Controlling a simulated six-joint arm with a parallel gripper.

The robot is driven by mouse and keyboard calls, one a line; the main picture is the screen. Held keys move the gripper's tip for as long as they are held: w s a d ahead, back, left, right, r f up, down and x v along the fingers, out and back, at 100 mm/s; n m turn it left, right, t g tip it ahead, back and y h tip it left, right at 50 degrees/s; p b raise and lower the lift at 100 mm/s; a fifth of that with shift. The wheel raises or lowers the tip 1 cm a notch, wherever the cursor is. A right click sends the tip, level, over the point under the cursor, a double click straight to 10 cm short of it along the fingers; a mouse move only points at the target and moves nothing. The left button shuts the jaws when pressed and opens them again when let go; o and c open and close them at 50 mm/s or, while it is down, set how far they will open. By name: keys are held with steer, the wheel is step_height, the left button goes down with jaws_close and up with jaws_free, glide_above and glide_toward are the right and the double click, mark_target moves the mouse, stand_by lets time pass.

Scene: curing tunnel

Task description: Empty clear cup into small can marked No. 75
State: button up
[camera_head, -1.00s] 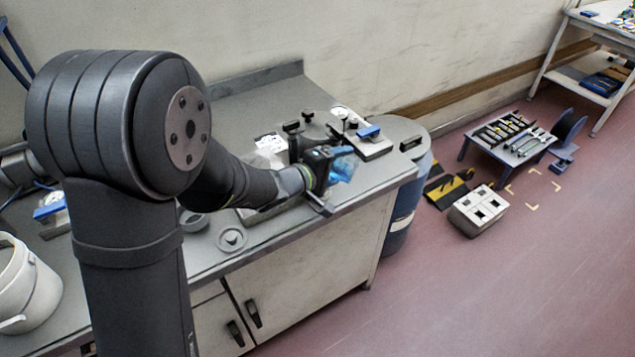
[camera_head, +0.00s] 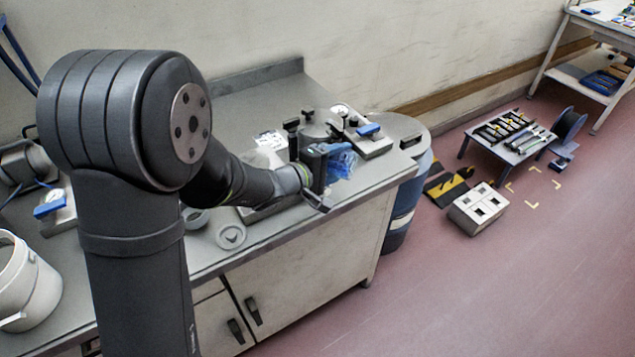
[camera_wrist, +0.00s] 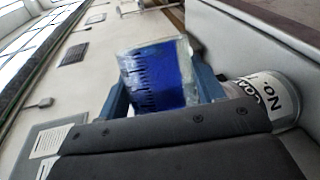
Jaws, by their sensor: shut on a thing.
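My gripper (camera_head: 325,178) is shut on the clear cup (camera_wrist: 155,72), which has dark graduation marks and bright blue contents. In the head view the cup (camera_head: 342,163) shows as a blue patch at the gripper's right, above the counter; its exact tilt is hard to tell. In the wrist view the cup sits between the two blue-grey fingers. A small metal can (camera_wrist: 268,98) with a white label reading "No." stands close to the right finger there, partly hidden by the gripper; its number is not readable. I cannot pick out this can in the head view.
The grey counter (camera_head: 225,262) holds a round lid (camera_head: 230,236), a white bucket (camera_head: 22,285) at left, and a device with a blue part (camera_head: 372,140) behind the gripper. A blue drum (camera_head: 405,190) stands at the counter's right end.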

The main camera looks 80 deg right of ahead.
mark_target(325, 145)
steer(key=shift+w+r+n+g+h+p, duration=0.2)
steer(key=shift+w+r+n+g+p, duration=0.15)
steer(key=shift+n, duration=0.25)
steer(key=shift+w+r+n+g+h+p, duration=0.25)
steer(key=shift+n+g+p, duration=0.15)
steer(key=shift+n, duration=0.2)
stand_by(1.0)
steer(key=shift+w+n, duration=0.15)
steer(key=shift+n, duration=0.15)
steer(key=shift+w+d+r+n+h, duration=0.1)
steer(key=shift+w+r+n+h, duration=0.15)
steer(key=shift+n, duration=0.25)
steer(key=shift+w+d+r+n+g+h+p, duration=0.15)
steer(key=shift+w+n+g+h, duration=0.2)
steer(key=shift+n, duration=0.35)
steer(key=shift+w+r+n+g+h+p, duration=0.1)
steer(key=shift+w+n+g+h+p, duration=0.1)
steer(key=shift+w+n, duration=0.35)
steer(key=shift+w+d+r+n+h, duration=0.1)
steer(key=shift+w+n+h, duration=0.2)
steer(key=shift+n, duration=0.5)
steer(key=shift+w+d+n+h, duration=0.1)
steer(key=shift+w+n+h, duration=0.2)
steer(key=shift+n, duration=0.45)
steer(key=shift+s, duration=0.1)
